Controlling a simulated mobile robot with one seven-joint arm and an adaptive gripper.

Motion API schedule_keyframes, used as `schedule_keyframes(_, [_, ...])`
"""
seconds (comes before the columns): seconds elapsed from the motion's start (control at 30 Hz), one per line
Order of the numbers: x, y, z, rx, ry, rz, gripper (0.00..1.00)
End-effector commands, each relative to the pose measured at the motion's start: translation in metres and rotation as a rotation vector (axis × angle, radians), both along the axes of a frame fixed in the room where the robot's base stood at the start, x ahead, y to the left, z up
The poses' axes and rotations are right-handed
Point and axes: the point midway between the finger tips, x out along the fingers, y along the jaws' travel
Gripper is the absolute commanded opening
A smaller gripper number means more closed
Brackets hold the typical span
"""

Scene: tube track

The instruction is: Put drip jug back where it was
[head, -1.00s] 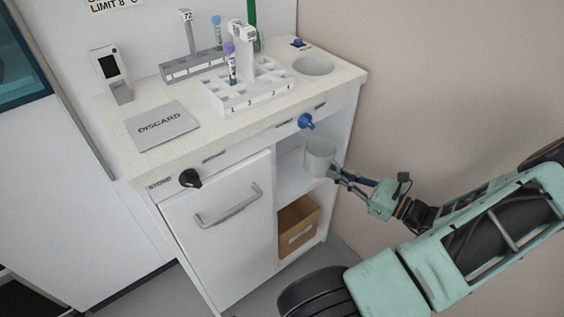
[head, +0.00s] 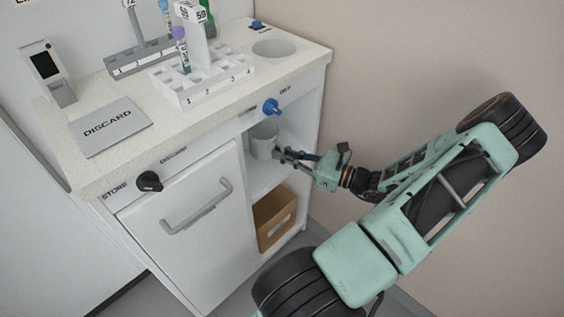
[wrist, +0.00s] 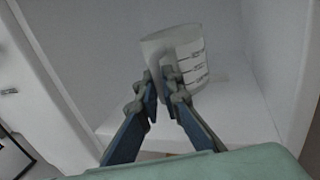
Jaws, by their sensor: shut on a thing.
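The drip jug (head: 264,141) is a pale cup with dark graduation marks. It is at the open upper compartment on the cabinet's right side, below the blue tap (head: 271,107). My gripper (head: 277,153) reaches in from the right and is shut on the jug's near side. In the wrist view the jug (wrist: 190,58) looks roughly upright, and the gripper (wrist: 166,82) closes on its handle. Shelf surface shows around and below it. I cannot tell whether its base touches the shelf.
A brown box (head: 276,218) sits in the compartment below. The door with a grey handle (head: 197,207) is closed, left of the opening.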

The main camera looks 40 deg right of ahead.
Motion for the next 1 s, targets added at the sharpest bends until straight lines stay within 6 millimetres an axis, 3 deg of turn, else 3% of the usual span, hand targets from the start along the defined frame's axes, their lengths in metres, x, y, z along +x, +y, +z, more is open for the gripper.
schedule_keyframes(0.13, [0.0,0.0,-0.025,0.001,0.0,0.0,0.0])
schedule_keyframes(0.5, [0.0,0.0,-0.028,0.0,0.0,0.0,0.0])
schedule_keyframes(0.53, [0.0,0.0,-0.029,0.0,0.001,0.0,0.07])
schedule_keyframes(0.7, [0.0,0.0,-0.028,0.0,0.0,0.0,0.24])
schedule_keyframes(1.0, [0.0,0.0,-0.025,-0.001,0.001,0.0,0.24])
